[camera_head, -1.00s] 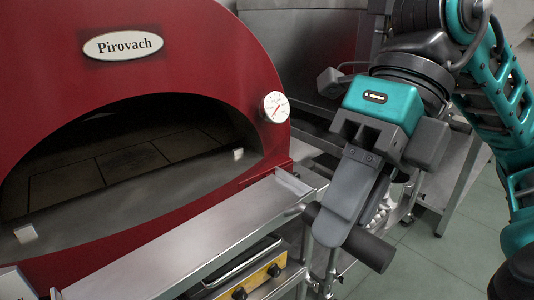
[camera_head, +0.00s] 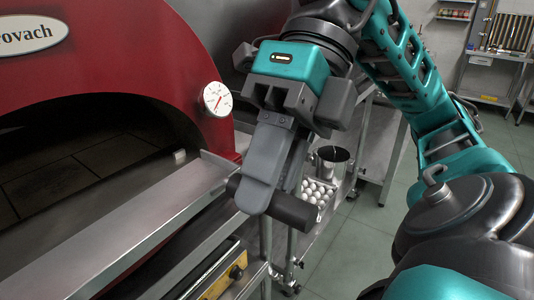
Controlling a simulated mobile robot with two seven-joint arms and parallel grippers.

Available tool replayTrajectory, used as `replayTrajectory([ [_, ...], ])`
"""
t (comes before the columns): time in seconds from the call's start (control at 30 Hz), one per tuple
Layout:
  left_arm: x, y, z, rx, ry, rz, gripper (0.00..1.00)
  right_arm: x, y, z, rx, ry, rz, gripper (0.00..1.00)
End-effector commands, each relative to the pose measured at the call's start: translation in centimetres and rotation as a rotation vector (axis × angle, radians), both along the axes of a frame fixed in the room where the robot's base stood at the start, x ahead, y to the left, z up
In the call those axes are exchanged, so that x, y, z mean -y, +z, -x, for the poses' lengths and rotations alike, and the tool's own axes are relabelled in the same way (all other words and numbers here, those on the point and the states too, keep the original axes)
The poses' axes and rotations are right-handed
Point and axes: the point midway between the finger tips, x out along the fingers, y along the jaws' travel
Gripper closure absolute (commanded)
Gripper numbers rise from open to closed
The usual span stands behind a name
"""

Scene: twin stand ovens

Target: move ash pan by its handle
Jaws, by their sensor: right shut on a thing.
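My right gripper (camera_head: 262,192) is in the middle of the head view, pointing down, with its grey fingers shut on a dark cylindrical handle (camera_head: 296,211). The handle sticks out on both sides of the fingers, slightly tilted in the picture. I take it as the ash pan's handle. The pan body itself cannot be made out; the gripper and the steel ledge may hide it. My left gripper is not in view.
The red oven (camera_head: 120,55) with its dark arched mouth and gauge (camera_head: 217,99) stands at the left. A steel ledge (camera_head: 130,235) runs before it. Behind the gripper, a cart holds a tray of eggs (camera_head: 318,192) and a metal pot (camera_head: 330,162). Floor (camera_head: 345,245) shows at right.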

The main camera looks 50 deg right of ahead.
Motion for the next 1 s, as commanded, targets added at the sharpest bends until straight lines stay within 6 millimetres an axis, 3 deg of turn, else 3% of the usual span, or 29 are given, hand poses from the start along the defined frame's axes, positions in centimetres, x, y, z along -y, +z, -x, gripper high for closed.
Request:
replayTrajectory([
  [0.1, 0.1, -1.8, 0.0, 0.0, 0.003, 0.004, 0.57, 0.1, -0.5, 0.1, 0.004, -0.002, -0.038, 1.0],
  [0.17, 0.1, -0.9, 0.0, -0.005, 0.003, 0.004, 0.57, 0.1, 0.2, -0.4, -0.002, -0.002, -0.041, 1.0],
  [0.6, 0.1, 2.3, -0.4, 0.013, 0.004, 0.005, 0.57, -0.3, -1.2, -4.6, -0.002, -0.001, -0.042, 1.0],
  [1.0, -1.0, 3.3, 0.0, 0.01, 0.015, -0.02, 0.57, -0.6, -2.6, -8.3, 0.0, 0.0, -0.039, 1.0],
])
